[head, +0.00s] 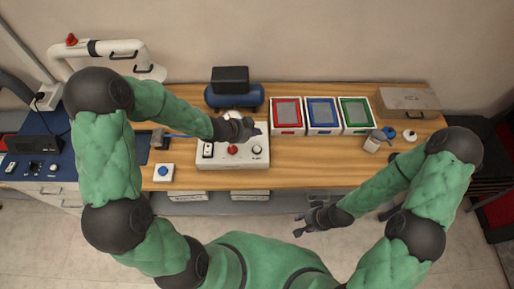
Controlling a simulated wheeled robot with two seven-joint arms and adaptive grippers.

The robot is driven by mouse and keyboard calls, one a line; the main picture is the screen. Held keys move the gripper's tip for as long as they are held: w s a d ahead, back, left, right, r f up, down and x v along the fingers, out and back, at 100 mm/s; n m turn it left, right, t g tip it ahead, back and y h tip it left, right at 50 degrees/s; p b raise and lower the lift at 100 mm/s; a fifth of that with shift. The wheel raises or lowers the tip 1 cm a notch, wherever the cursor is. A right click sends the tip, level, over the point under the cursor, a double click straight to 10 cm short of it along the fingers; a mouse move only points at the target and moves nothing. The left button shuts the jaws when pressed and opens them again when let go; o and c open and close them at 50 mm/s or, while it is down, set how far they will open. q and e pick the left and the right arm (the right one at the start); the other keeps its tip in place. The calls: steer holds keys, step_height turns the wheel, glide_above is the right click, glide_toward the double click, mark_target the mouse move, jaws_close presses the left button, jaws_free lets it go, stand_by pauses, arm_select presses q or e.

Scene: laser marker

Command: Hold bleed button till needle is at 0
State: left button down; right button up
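A white control panel (219,161) stands on the wooden bench. On its face are a black switch (208,150) at the left, a red button (232,150) in the middle and a black knob (257,150) at the right. My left gripper (250,129) is over the panel's back part and hides some of it; its fingers are too small and dark to tell open from shut. A pale round part, possibly the gauge, shows partly behind it. No needle can be read, and I cannot tell which control is the bleed button. My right gripper (302,224) is open and empty, in front of the bench.
A blue compressor (250,97) stands behind the panel. Red (287,111), blue (322,111) and green (356,111) trays stand to its right. A white box with a blue button (163,172) sits at front left. The bench's front right is clear.

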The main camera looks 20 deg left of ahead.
mark_target(256, 150)
arm_select(q)
steer(key=shift+f, duration=0.15)
step_height(256, 150, down, 9)
steer(key=b, duration=0.8)
steer(key=shift+r, duration=0.2)
steer(key=shift+f, duration=0.1)
stand_by(1.0)
steer(key=shift+f+b, duration=0.3)
steer(key=shift+b, duration=0.15)
